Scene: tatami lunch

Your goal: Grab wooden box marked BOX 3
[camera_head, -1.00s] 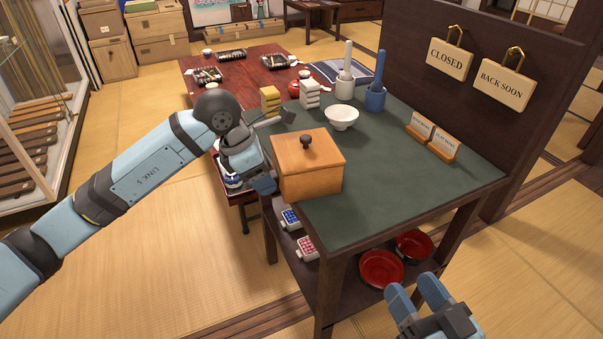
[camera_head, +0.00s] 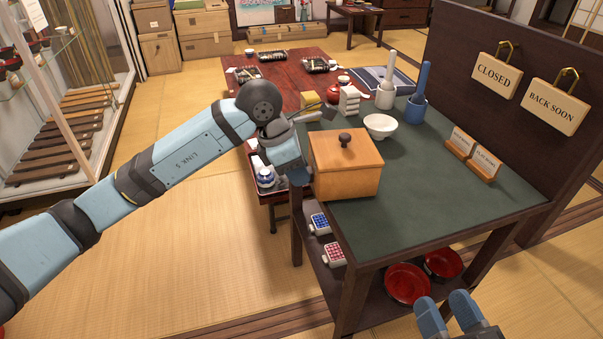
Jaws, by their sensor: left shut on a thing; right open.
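A wooden box (camera_head: 346,180) with a lid and a dark round knob sits on the near left corner of the green-topped table (camera_head: 420,215). No BOX 3 marking is readable on the sides I see. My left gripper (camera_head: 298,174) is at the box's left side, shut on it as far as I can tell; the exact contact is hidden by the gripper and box. The box looks upright and level. My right gripper (camera_head: 449,314) is open and empty at the bottom edge, in front of the table.
A white bowl (camera_head: 380,127), white mortar (camera_head: 386,94) and blue mortar (camera_head: 416,108) stand behind the box. Small signs (camera_head: 471,158) stand at right. Red bowls (camera_head: 407,284) are on the shelf below. Other boxes (camera_head: 204,24) are stacked at the back left. Tatami at left is clear.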

